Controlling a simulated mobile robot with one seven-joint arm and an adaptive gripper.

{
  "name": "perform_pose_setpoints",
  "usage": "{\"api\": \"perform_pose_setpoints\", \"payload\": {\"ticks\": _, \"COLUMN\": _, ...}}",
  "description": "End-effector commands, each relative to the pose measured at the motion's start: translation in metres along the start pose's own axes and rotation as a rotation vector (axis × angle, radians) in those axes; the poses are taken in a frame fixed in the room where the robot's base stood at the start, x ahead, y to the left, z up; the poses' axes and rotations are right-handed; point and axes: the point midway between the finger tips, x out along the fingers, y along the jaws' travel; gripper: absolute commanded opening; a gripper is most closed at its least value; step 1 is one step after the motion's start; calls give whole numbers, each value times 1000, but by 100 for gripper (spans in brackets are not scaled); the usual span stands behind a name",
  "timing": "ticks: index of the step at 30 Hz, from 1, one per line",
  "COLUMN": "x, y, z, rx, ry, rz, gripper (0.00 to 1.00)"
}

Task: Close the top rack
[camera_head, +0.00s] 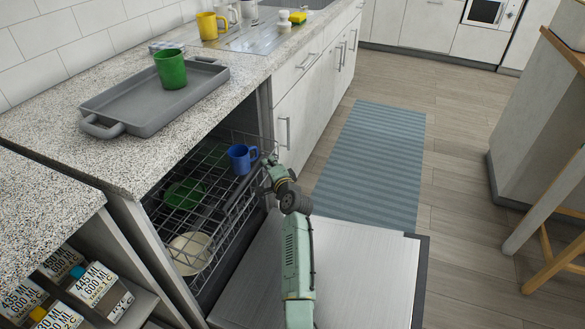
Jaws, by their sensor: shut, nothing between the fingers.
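The dishwasher's top rack (190,220) is a grey wire basket, partly pulled out under the counter. It holds a blue mug (240,158) at its far front corner, a green dish (184,194) and a cream bowl (190,252). My gripper (268,172) is shut and empty at the rack's front edge, just right of the blue mug. The arm hides part of that corner, and I cannot tell whether the fingers touch the rack. The dishwasher door (350,270) lies folded down below the arm.
A grey tray (115,110) with a green cup (170,69) stands on the counter above the rack. A yellow mug (211,26) is by the sink. Boxes (92,285) sit on a shelf at lower left. The floor with the blue rug (372,165) is clear.

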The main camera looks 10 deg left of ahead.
Motion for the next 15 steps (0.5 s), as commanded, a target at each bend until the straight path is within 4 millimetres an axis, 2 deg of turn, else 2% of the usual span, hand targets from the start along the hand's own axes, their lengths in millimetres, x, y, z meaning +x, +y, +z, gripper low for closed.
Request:
{"api": "perform_pose_setpoints", "payload": {"ticks": 1, "x": 10, "y": -6, "z": 13, "rx": -1, "ry": -6, "rz": 0, "gripper": 0}}
{"api": "perform_pose_setpoints", "payload": {"ticks": 6, "x": 39, "y": -16, "z": 41, "rx": -1, "ry": -6, "rz": 0, "gripper": 0}}
{"api": "perform_pose_setpoints", "payload": {"ticks": 15, "x": 72, "y": -28, "z": 73, "rx": 0, "ry": -3, "rz": 1, "gripper": 0}}
